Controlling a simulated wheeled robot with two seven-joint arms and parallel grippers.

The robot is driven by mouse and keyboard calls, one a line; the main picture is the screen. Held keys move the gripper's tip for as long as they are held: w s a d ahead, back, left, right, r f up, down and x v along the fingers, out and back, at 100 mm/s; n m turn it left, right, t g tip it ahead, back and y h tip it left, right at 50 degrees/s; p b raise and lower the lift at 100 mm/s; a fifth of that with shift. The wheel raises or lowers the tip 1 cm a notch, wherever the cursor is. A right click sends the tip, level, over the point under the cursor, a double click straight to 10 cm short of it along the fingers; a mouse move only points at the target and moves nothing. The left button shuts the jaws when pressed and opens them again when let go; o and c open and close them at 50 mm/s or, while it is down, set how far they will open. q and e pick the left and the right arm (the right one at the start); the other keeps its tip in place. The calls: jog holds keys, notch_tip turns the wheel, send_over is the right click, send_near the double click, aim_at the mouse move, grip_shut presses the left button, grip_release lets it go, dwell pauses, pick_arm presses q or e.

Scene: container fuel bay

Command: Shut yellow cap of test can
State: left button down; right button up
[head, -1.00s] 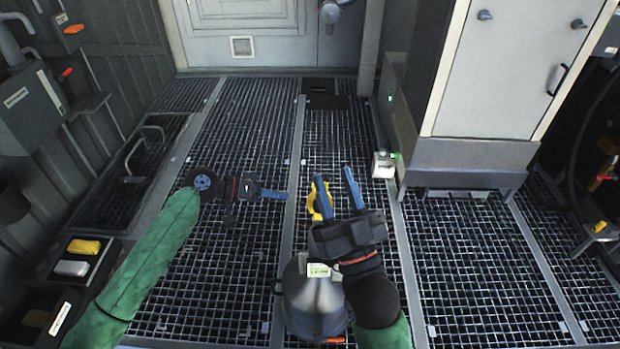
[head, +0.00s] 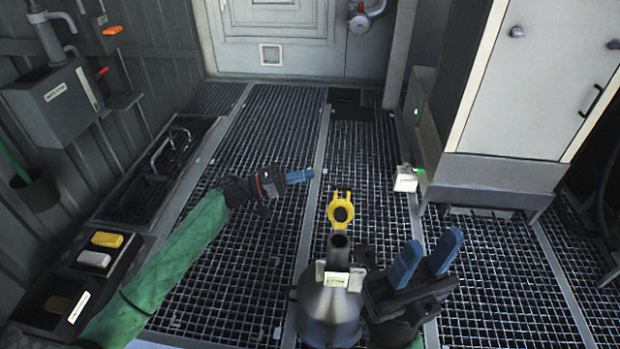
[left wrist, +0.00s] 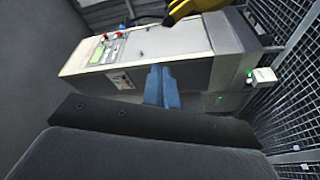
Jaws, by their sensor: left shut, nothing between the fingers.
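The test can (head: 325,312) is a grey metal can with a pale label and an upright neck, at the bottom middle of the head view. Its yellow cap (head: 341,197) stands open, swung away beyond the neck, whose dark mouth (head: 339,241) is uncovered. Part of a yellow thing, probably the cap, shows at the top of the left wrist view (left wrist: 188,8). My left gripper (head: 309,175) is shut and empty, left of and apart from the cap. Its blue fingers touch each other in the left wrist view (left wrist: 162,70). My right gripper (head: 432,248) is open and empty, right of the neck; its body partly hides the can's right side.
A tall white cabinet (head: 530,75) stands at the right. A small white box with a green light (head: 406,179) is beside it. At the left are a wall unit (head: 55,100) and a tray with yellow and white blocks (head: 107,239). Open grating lies behind the can.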

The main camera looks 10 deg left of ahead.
aim_at(341, 205)
pick_arm(q)
jog(key=s+d+b, duration=0.1)
jog(key=d, duration=0.6)
jog(key=shift+d+f, duration=0.35)
jog(key=shift+d, duration=0.05)
jog(key=shift+s, duration=0.1)
